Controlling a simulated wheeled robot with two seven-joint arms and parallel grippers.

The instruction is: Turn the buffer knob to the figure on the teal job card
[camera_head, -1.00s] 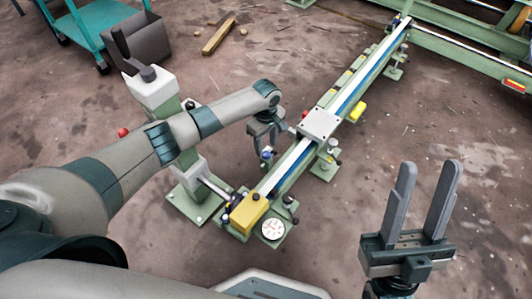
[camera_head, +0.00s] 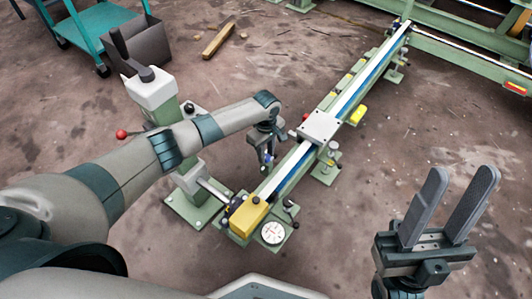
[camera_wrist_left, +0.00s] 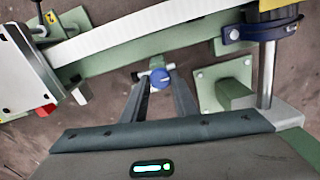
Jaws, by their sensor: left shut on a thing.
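A round blue knob (camera_wrist_left: 160,78) with a pale line on its face sits on a green bracket at the rail's near side in the left wrist view. It is small and partly hidden by the fingers in the head view (camera_head: 267,158). My left gripper (camera_wrist_left: 158,88) is shut on the blue knob, one finger at each side. In the head view my left gripper (camera_head: 267,154) is beside the long rail. My right gripper (camera_head: 459,178) is open and empty at the lower right. I cannot make out a teal job card or any figure.
The green rail (camera_head: 296,157) carries a grey plate (camera_head: 319,127), a yellow block (camera_head: 248,213) and a white dial (camera_head: 273,232). A teal cart (camera_head: 90,22) is at the upper left.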

